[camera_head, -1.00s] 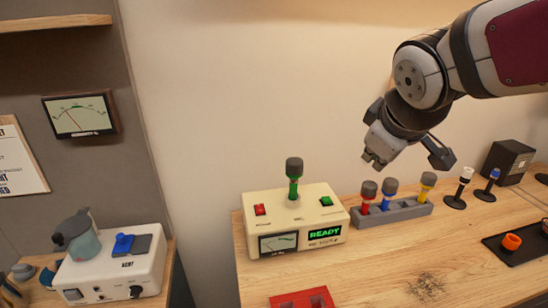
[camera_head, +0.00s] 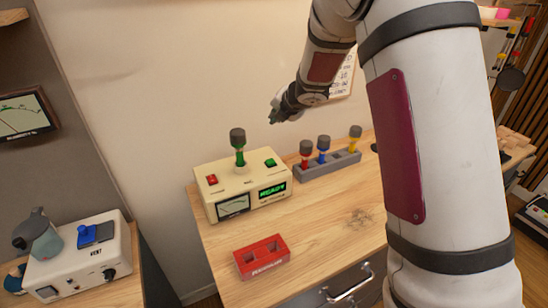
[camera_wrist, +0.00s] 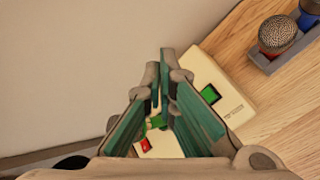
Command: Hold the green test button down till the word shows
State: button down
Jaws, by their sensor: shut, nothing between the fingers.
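The cream tester box (camera_head: 222,202) stands on the wooden bench with a green test button (camera_head: 270,162) at the right of its top. A green tube with a dark cap (camera_head: 238,148) stands upright in its middle. The lit display (camera_head: 272,190) reads READY in green. My gripper (camera_head: 273,119) is shut and empty, above and behind the box, apart from the button. In the wrist view the shut fingers (camera_wrist: 165,58) point past the box, and the green button (camera_wrist: 209,94) lies just right of them. The fingers partly hide the box there.
A red switch (camera_head: 212,180) sits at the box's left. A grey rack (camera_head: 335,165) with red, blue and yellow tubes stands to the right. A red two-hole block (camera_head: 262,256) lies in front. A white device (camera_head: 75,255) stands on the left table.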

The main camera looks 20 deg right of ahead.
jog(key=f, duration=0.1)
jog(key=f+n, duration=0.2)
jog(key=shift+s+a+f+g+y, duration=0.15)
jog(key=shift+a+g+y, duration=0.25)
jog(key=b, duration=0.3)
send_over(273, 160)
notch_tip(273, 160, down, 7)
jog(key=shift+r, duration=0.15)
jog(key=shift+f, duration=1.05)
dwell(0.5)
jog(key=shift+f+b, duration=0.3)
jog(key=shift+f, duration=0.1)
